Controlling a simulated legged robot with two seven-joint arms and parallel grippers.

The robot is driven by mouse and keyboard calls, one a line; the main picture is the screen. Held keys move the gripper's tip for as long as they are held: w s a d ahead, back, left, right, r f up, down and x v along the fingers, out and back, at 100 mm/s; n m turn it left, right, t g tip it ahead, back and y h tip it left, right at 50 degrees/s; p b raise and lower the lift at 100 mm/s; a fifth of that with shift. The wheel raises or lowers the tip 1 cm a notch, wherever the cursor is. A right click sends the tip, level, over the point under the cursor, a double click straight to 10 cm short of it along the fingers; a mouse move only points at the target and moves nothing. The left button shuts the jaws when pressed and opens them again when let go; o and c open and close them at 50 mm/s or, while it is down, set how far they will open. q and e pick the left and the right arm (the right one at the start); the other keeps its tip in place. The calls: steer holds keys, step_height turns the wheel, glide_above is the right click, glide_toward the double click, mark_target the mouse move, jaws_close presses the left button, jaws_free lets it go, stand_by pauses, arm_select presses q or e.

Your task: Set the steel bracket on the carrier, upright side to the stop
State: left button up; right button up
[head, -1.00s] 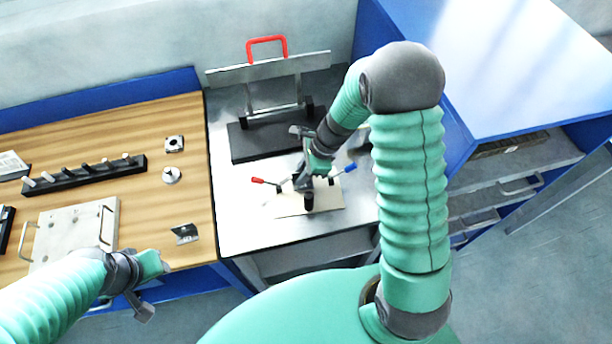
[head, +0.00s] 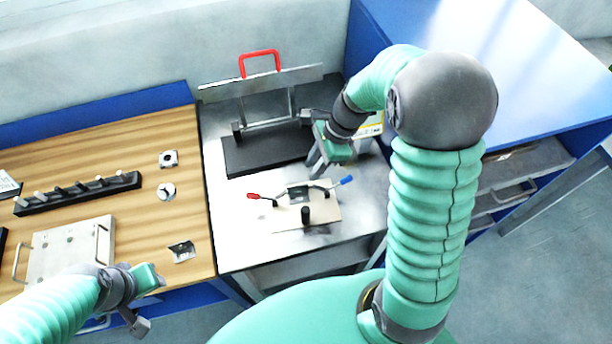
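The carrier is a pale plate (head: 327,211) on the steel worktop, with a red-handled lever on its left and a blue-handled lever on its right. A small dark grey metal piece, seemingly a steel bracket (head: 299,194), sits on the plate between the levers. Its exact contact with a stop is too small to tell. A black post (head: 305,215) stands in front of it. Another angled metal bracket (head: 182,251) lies on the wooden table. My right gripper (head: 316,170) is above and behind the plate, apart from it, fingers spread and empty. My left gripper (head: 143,303) hangs at the wooden table's front edge; its fingers are unclear.
A black base with an upright metal panel and red handle (head: 260,62) stands behind the plate. The wooden table holds a black pin rack (head: 78,193), a handled plate (head: 70,250) and two small metal parts. A blue-framed bench (head: 500,70) is at right.

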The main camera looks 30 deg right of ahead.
steer(key=shift+s+a+f+n+t+h, duration=0.2)
steer(key=shift+s+a+n+h, duration=0.65)
steer(key=shift+n, duration=2.65)
steer(key=shift+s+a+f+n+t+h, duration=0.35)
steer(key=shift+s+a+n, duration=0.95)
steer(key=shift+n, duration=2.2)
steer(key=shift+s+a+f+n+t+h, duration=0.1)
steer(key=shift+s+a+n+h, duration=0.95)
steer(key=shift+n, duration=2.45)
steer(key=shift+s+d+r+y, duration=0.1)
steer(key=shift+s+d+y, duration=0.15)
steer(key=shift+s+d, duration=0.15)
steer(key=shift+s+a, duration=0.1)
steer(key=shift+a, duration=0.1)
steer(key=shift+a, duration=0.15)
